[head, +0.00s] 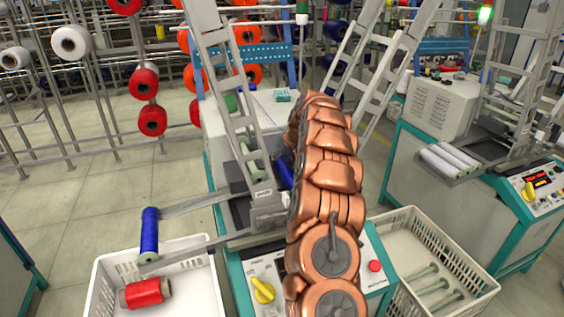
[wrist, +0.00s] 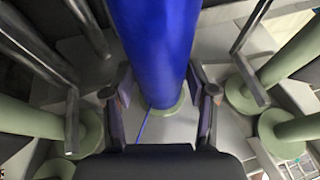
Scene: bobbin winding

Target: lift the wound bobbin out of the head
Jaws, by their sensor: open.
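A blue wound bobbin (wrist: 160,45) fills the upper middle of the wrist view, with a pale green flange at its lower end. My gripper (wrist: 162,105) is open, with one finger on each side of the bobbin's lower end. I cannot tell whether either finger touches it. In the head view, a blue bobbin (head: 284,172) shows partly behind my copper arm, in the winding head (head: 264,205); it looks like the same one. My gripper is hidden there by the arm.
Pale green bobbins (wrist: 285,130) and grey rods crowd both sides of my gripper. Another blue bobbin (head: 150,232) sits on a grey arm above a white crate (head: 107,270) holding a red bobbin (head: 146,292). A right crate (head: 472,292) holds green empty bobbins (head: 436,286).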

